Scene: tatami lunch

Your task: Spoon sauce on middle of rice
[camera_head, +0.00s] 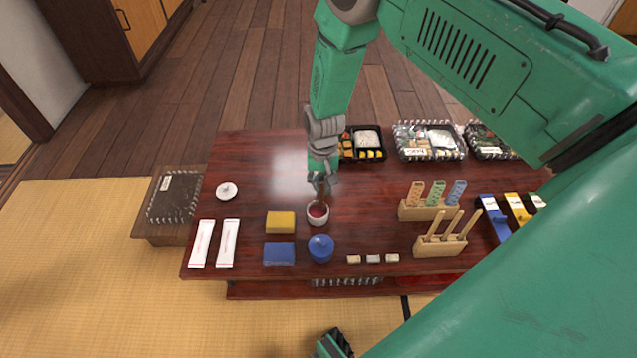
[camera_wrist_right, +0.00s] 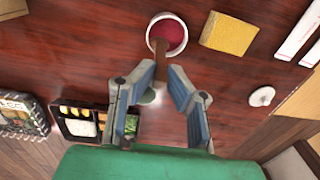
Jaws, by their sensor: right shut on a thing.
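My right gripper (camera_head: 318,180) hangs over the table, pointing down, and its fingers (camera_wrist_right: 177,95) are shut on the brown handle of a spoon (camera_wrist_right: 160,52). The spoon's lower end is in a small white bowl (camera_head: 318,222) of dark red sauce; this sauce bowl also shows in the wrist view (camera_wrist_right: 182,33). The spoon's tip is hidden in the bowl. White rice (camera_head: 367,138) lies in a black lunch box (camera_head: 349,156) behind the gripper. This lunch box also shows in the right wrist view (camera_wrist_right: 73,110).
A blue lidded pot (camera_head: 321,248) stands just in front of the bowl. A yellow block (camera_head: 280,222) and a blue block (camera_head: 279,254) lie left of it. Wooden holders (camera_head: 440,245) with upright sticks stand right. Wrapped lunch boxes (camera_head: 429,141) sit at the back right.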

